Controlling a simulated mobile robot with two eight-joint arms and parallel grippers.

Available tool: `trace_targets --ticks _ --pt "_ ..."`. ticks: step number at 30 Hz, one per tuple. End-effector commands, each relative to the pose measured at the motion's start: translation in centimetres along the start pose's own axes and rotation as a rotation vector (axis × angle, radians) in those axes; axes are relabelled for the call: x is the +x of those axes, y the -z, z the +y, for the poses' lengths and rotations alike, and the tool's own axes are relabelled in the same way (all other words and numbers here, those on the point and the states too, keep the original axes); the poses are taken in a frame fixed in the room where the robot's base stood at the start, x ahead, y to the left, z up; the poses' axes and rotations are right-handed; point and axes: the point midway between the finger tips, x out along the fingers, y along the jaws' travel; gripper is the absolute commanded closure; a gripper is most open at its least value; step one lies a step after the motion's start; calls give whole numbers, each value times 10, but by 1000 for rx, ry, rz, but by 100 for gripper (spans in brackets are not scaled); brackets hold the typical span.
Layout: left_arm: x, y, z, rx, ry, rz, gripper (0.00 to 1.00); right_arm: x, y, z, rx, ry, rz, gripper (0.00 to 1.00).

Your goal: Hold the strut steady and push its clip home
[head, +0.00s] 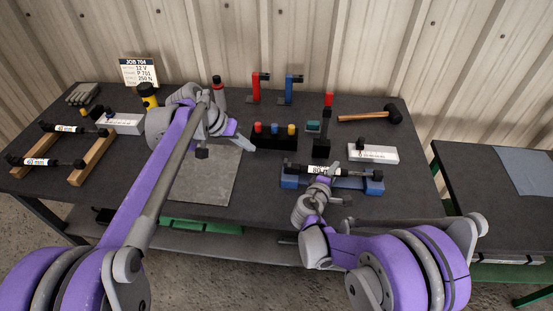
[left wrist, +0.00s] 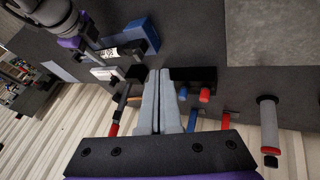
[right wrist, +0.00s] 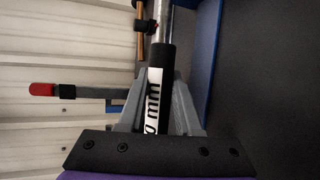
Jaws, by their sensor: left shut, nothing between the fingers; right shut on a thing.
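The strut (head: 300,169), black with a white label, lies along the blue cradle (head: 345,182) at the right of the bench. My right gripper (head: 320,182) is shut on its labelled middle. In the right wrist view the strut (right wrist: 165,60) runs between the fingers, with a bright rod and a dark fitting (right wrist: 146,27) beyond. I cannot tell whether that fitting is the clip or how it is seated. My left gripper (head: 251,146) is shut and empty, left of the strut and apart from it. Its closed fingers (left wrist: 160,100) show in the left wrist view, with the cradle (left wrist: 142,34) beyond.
A black rack (head: 275,142) with red, blue and yellow tops stands close to my left gripper. A grey mat (head: 205,185) lies left of the cradle. Wooden rails (head: 92,158) hold two more struts. A white box (head: 373,153) and a hammer (head: 370,117) are behind the cradle.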

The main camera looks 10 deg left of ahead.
Motion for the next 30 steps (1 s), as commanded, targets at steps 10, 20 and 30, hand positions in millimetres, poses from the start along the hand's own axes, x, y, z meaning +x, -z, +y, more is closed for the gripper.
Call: trace_targets --ticks 10,20,30 --pt "-8 -10 -8 -138 -22 72 100 0 0 0 0 -1 0 100" --pt "4 -8 -8 -133 -21 69 100 0 0 0 0 -1 0 100" --pt "73 -4 -6 -132 -22 68 100 0 0 0 0 -1 0 100"
